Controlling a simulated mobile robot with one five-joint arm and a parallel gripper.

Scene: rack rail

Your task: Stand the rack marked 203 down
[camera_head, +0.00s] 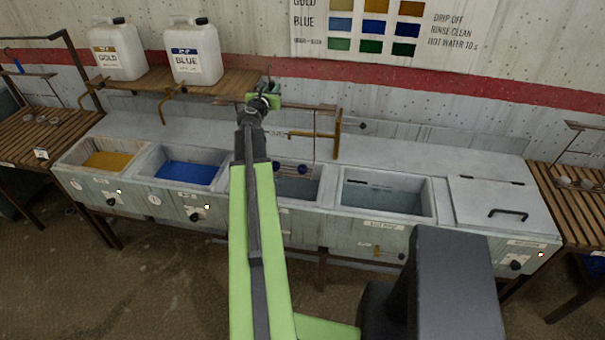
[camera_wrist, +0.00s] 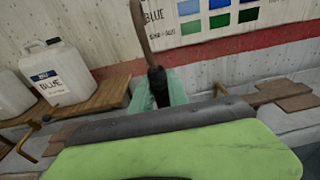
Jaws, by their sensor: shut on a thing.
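My gripper (camera_head: 265,101) is shut on a rack with a brown crossbar (camera_head: 315,107), above the back of the long tank bench. In the wrist view my gripper (camera_wrist: 158,98) fills the lower middle, and the crossbar (camera_wrist: 280,94) sticks out to the right. A thin wire hangs from the bar, with dark blue round pieces (camera_head: 302,168) at its foot, over or in the third basin (camera_head: 308,190); I cannot tell which. My arm hides the rack's left part. I can read no number on it.
A yellow basin (camera_head: 105,160), a blue basin (camera_head: 187,172) and a clear-liquid basin (camera_head: 385,196) line the bench, with a lidded one (camera_head: 500,205) at right. Slatted tables stand left (camera_head: 45,135) and right (camera_head: 570,205). Jugs (camera_head: 192,55) stand on a shelf.

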